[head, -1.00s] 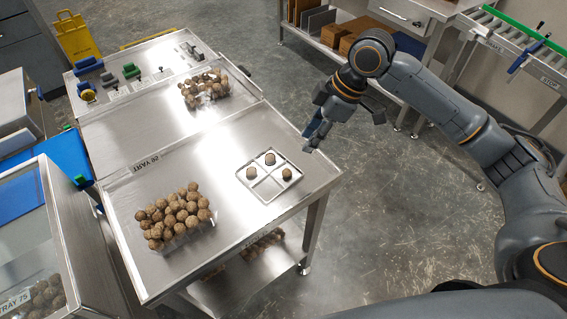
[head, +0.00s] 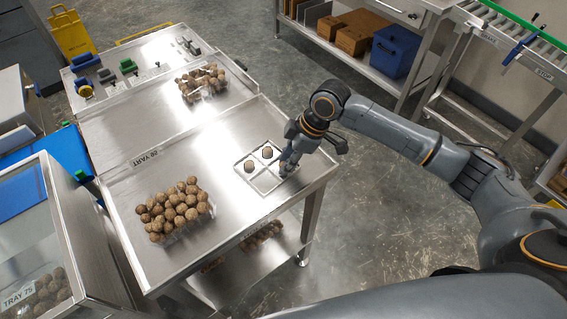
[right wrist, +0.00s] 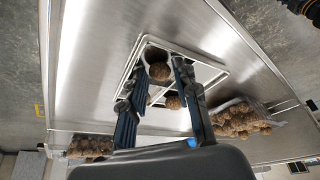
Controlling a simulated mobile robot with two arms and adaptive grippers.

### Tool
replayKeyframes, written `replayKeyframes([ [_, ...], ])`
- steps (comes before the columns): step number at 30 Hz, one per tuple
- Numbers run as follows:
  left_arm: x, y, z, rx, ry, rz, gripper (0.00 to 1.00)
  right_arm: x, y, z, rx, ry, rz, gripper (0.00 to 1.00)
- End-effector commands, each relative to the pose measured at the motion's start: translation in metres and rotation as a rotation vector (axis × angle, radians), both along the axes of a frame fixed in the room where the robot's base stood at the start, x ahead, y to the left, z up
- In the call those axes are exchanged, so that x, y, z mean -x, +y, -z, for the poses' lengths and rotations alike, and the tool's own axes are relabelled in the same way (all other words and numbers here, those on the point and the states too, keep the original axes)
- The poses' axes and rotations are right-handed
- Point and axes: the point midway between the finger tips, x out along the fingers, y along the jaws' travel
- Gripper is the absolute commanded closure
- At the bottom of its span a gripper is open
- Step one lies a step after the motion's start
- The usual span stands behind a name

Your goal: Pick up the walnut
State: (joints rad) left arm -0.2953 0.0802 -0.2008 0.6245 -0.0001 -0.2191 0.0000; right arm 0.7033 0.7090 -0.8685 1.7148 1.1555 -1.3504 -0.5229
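A small square divided tray (head: 262,186) lies on the steel table. Two brown walnuts show in it in the head view, one at the left (head: 250,165) and one at the back (head: 267,152). My right gripper (head: 287,170) is low over the tray's right side and hides that part. In the right wrist view the gripper (right wrist: 160,58) has its two blue-black fingers apart. One walnut (right wrist: 159,71) shows in the gap between them, and another walnut (right wrist: 173,103) shows lower in the gap. Contact with the fingers cannot be told. My left gripper is out of view.
A clear container heaped with walnuts (head: 178,211) stands left of the tray, and another heap (head: 202,82) stands at the far side. Between them the steel table (head: 150,120) is bare. A lidded case (head: 35,240) is at the left.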

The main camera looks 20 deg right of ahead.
Motion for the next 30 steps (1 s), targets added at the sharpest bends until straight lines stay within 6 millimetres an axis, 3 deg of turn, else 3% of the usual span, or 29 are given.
replayKeyframes([
  [4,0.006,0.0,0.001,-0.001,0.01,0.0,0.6,0.0,0.0,0.0,0.0,0.0,0.0,0.7],
  [7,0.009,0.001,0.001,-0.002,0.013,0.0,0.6,0.0,0.0,0.0,0.0,0.0,0.0,0.87],
  [20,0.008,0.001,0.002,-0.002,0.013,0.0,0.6,-0.001,-0.001,-0.004,0.0,-0.001,0.0,0.88],
  [27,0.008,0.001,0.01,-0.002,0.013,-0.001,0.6,-0.002,-0.001,-0.032,0.0,-0.005,0.0,0.88],
  [30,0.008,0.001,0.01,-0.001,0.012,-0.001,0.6,0.017,0.0,-0.052,0.0,-0.005,-0.003,0.88],
])
